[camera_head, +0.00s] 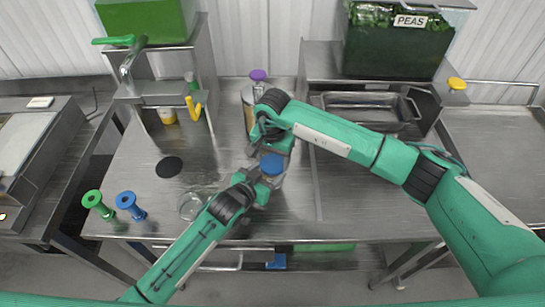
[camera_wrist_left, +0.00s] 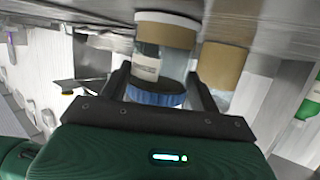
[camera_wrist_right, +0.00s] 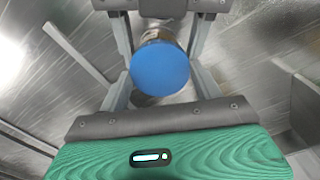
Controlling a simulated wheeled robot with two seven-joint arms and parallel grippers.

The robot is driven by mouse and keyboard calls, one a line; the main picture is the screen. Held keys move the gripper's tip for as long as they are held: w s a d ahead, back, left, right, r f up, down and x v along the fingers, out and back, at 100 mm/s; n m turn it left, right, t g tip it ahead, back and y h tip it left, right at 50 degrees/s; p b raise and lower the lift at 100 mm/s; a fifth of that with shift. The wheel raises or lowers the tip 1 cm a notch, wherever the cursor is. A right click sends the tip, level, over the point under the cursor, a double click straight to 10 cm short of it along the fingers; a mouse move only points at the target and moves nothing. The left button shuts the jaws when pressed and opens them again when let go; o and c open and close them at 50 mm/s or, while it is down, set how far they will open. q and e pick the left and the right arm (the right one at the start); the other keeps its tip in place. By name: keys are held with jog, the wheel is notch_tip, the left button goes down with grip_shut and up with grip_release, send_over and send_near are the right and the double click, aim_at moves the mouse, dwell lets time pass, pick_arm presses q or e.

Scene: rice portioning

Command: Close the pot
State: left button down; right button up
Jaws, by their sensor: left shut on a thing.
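The pot is a clear jar with tan contents low in it, best seen in the left wrist view (camera_wrist_left: 147,68), where the picture is upside down. Its blue lid (camera_head: 272,164) sits at the top of the jar; whether it is fully tight cannot be told. My left gripper (camera_head: 264,180) is shut on the jar, with one finger on each side. My right gripper (camera_head: 270,140) reaches in from the far side, at the lid. In the right wrist view its fingers flank the blue lid (camera_wrist_right: 160,68); whether they touch it is unclear.
A purple-topped canister (camera_head: 249,108) stands behind my right gripper. A clear glass bowl (camera_head: 192,206), a blue object (camera_head: 130,206) and a green one (camera_head: 97,204) stand at the front left. A black disc (camera_head: 169,167) lies on the metal table. A metal tray (camera_head: 415,110) is at the back right.

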jog(key=shift+c, duration=1.1)
jog(key=shift+m, duration=1.7)
jog(key=o, duration=1.1)
jog(key=shift+r, duration=2.25)
